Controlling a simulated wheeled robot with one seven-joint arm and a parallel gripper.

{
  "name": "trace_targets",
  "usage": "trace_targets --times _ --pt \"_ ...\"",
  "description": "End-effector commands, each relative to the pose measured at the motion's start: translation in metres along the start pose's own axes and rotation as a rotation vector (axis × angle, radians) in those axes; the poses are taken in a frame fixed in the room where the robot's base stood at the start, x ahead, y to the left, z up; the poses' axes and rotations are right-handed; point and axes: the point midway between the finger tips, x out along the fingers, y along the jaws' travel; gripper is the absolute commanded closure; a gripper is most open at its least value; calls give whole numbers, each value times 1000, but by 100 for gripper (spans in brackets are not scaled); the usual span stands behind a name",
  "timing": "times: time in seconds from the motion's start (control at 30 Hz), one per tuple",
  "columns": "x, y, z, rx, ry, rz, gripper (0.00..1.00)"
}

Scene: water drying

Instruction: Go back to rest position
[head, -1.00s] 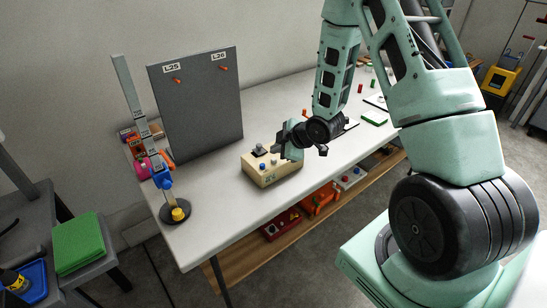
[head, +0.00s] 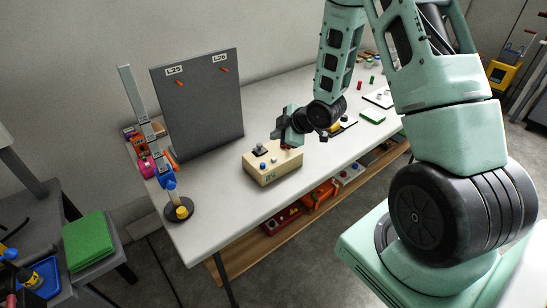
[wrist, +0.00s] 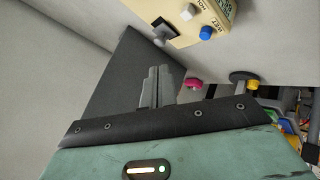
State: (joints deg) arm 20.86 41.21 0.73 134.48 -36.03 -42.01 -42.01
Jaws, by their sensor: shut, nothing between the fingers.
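My gripper (head: 277,132) is shut and empty. In the head view it is in the air above the back of a beige box (head: 270,176) on the white table (head: 215,219). The box has a dark switch and several coloured buttons on top; part of its back edge is hidden by my gripper. In the wrist view my shut fingers (wrist: 158,84) point toward a dark panel, and the beige box (wrist: 203,22) shows at the top with a blue and a white button. A gap shows between fingers and box.
A dark upright panel (head: 205,108) stands at the table's back left. A stand (head: 180,211) with coloured clamps is at the left end. Small items and a green pad (head: 372,116) lie farther right. A grey side table with a green stack (head: 86,240) is at left.

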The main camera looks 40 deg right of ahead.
Motion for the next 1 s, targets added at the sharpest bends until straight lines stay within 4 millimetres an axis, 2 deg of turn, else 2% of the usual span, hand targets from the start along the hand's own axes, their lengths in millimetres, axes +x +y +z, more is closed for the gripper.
trace_targets --times 0.43,0.57,0.67,0.77,0.8,0.87,0.9,1.0 --pt "0 0 -2 0 0 -1 100" --pt "-6 -8 -32 26 -27 -38 100" --pt "-20 -28 -78 76 -80 -102 100" --pt "-49 -64 -127 147 -156 -183 100" --pt "-63 -81 -144 175 -191 -217 100" --pt "-89 -109 -166 215 -245 -267 100" --pt "-107 -128 -179 239 -284 -300 100" --pt "-156 -175 -199 288 -380 -372 100"
